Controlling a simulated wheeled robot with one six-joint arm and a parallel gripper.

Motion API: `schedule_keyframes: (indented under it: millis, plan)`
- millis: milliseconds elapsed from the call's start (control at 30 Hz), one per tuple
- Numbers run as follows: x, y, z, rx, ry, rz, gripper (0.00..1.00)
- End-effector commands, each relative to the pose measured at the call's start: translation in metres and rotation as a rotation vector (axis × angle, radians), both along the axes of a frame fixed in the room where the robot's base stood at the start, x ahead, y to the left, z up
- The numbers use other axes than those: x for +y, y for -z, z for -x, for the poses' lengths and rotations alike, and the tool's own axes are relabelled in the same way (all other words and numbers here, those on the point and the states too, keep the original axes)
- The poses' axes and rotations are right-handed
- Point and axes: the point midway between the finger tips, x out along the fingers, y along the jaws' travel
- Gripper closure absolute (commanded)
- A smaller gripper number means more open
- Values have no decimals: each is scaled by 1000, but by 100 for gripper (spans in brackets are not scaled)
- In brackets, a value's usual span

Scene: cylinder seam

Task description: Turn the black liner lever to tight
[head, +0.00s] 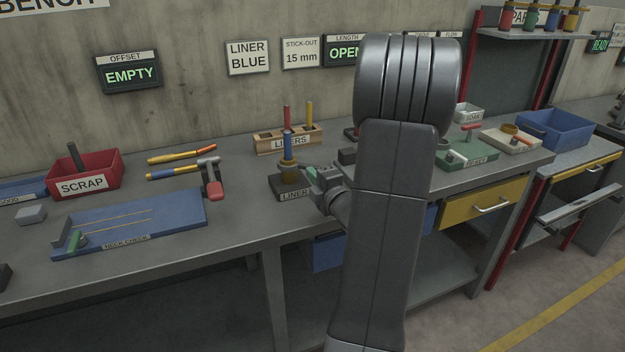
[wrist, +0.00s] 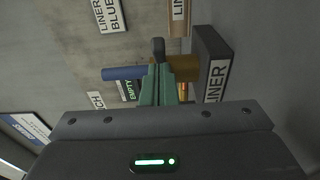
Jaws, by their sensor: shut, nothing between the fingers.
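The black liner block (head: 291,187) stands near the bench's front edge, with a brass collar (head: 288,168) on top. A blue rod (head: 288,143) stands upright in the collar, and a red part shows above it. In the wrist view, sideways, the blue rod (wrist: 122,73), collar (wrist: 187,62) and labelled block (wrist: 212,62) show beyond my fingers. A dark rounded end (wrist: 158,46), seemingly the lever's, shows just past the fingertips; contact cannot be told. I cannot make out the lever in the head view. My gripper (head: 309,173) is shut and empty, its green fingers close beside the collar.
The wooden liners rack (head: 270,144) stands behind the block. A red-handled tool (head: 213,183), a blue neck check plate (head: 130,222) and the red scrap bin (head: 84,175) lie to the left. A green fixture (head: 466,152) is to the right. My arm hides part of the bench.

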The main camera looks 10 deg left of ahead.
Motion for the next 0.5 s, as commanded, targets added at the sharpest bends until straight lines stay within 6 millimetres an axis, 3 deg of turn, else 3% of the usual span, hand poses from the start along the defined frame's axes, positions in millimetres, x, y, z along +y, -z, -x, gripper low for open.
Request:
schedule_keyframes:
  millis: [500]
  plan:
    - [-3, -2, -4, 1, -44, -1, 100]
